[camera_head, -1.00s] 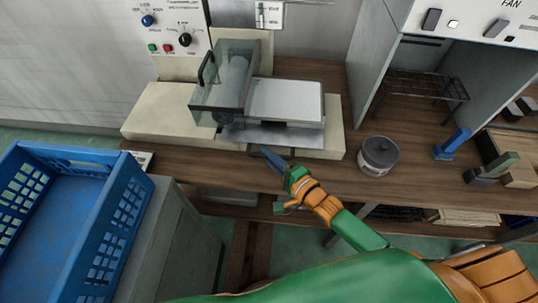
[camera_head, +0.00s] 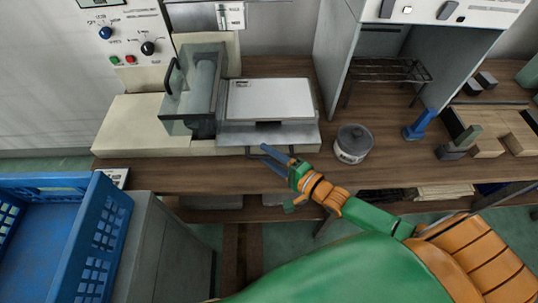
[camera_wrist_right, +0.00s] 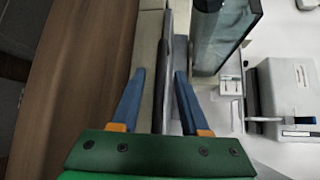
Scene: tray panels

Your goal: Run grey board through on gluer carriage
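The light grey board (camera_head: 270,98) lies flat on the metal gluer carriage (camera_head: 268,133), to the right of the clear-guarded roller (camera_head: 201,85). My right gripper (camera_head: 262,152) is at the carriage's front edge, below the board in the head view. In the right wrist view, its two blue fingers (camera_wrist_right: 160,85) are apart. A thin dark grey upright strip (camera_wrist_right: 165,60) at the carriage front shows between them, with visible gaps; I cannot tell whether it is the carriage's handle. My left gripper is not in view.
The cream gluer base (camera_head: 135,128) sits on the wooden bench (camera_head: 190,175). A grey pot (camera_head: 353,143) stands right of the carriage. A blue crate (camera_head: 105,235) is at lower left. A fan hood with a wire rack (camera_head: 385,70) and several blocks are at right.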

